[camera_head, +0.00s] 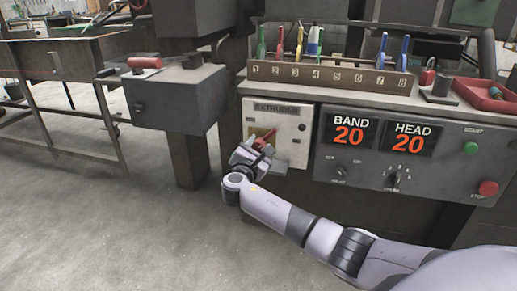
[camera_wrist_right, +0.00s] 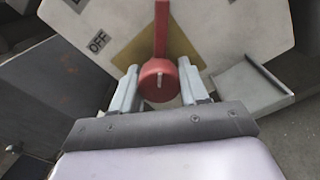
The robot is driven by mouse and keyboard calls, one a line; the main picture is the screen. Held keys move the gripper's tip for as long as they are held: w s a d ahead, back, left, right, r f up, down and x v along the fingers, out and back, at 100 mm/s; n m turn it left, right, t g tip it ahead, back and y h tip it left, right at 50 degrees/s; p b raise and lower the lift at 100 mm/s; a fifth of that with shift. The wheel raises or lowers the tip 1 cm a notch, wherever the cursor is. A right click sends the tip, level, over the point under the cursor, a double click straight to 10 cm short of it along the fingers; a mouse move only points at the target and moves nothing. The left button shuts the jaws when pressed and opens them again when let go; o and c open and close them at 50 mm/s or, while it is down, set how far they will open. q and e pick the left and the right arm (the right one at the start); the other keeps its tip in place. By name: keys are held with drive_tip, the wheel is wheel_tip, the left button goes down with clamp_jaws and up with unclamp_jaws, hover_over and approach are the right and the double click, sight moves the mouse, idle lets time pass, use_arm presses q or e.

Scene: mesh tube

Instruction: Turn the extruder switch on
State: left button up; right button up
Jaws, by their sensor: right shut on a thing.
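The extruder switch is a red rotary handle on a yellow plate, set in the white panel labelled EXTRUDER (camera_head: 276,109). In the right wrist view the red switch (camera_wrist_right: 159,80) has a round hub and a bar reaching up, and an OFF mark (camera_wrist_right: 98,41) shows to its left. My right gripper (camera_wrist_right: 160,88) has one finger on each side of the red hub and is shut on it. In the head view my right gripper (camera_head: 252,153) is at the lower part of the panel and hides much of the switch. My left gripper is not in view.
Right of the panel is a control box with BAND (camera_head: 349,130) and HEAD (camera_head: 409,138) displays, a green button (camera_head: 471,148) and a red button (camera_head: 488,188). A tool rack (camera_head: 325,76) stands above. A grey box (camera_head: 175,97) juts out at left. The floor in front is clear.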

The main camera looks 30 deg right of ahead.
drive_tip(key=m, duration=0.1)
drive_tip(key=m+b, duration=0.1)
drive_tip(key=m, duration=0.1)
drive_tip(key=m+b, duration=0.1)
drive_tip(key=shift+a+f+m, duration=0.1)
drive_tip(key=shift+f+m, duration=0.15)
drive_tip(key=shift+m, duration=0.05)
drive_tip(key=shift+m+b, duration=0.6)
drive_tip(key=shift+m, duration=0.6)
drive_tip(key=shift+w+r+m+b, duration=0.15)
drive_tip(key=shift+m+b, duration=0.4)
drive_tip(key=shift+m, duration=0.65)
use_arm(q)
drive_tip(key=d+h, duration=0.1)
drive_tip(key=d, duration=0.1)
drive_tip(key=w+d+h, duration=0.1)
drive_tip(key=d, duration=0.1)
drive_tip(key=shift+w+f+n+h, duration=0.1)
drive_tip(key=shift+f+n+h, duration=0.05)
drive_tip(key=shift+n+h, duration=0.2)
use_arm(e)
drive_tip(key=shift+r, duration=0.1)
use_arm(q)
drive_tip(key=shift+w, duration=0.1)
use_arm(e)
drive_tip(key=o, duration=1)
drive_tip(key=shift+a, duration=0.1)
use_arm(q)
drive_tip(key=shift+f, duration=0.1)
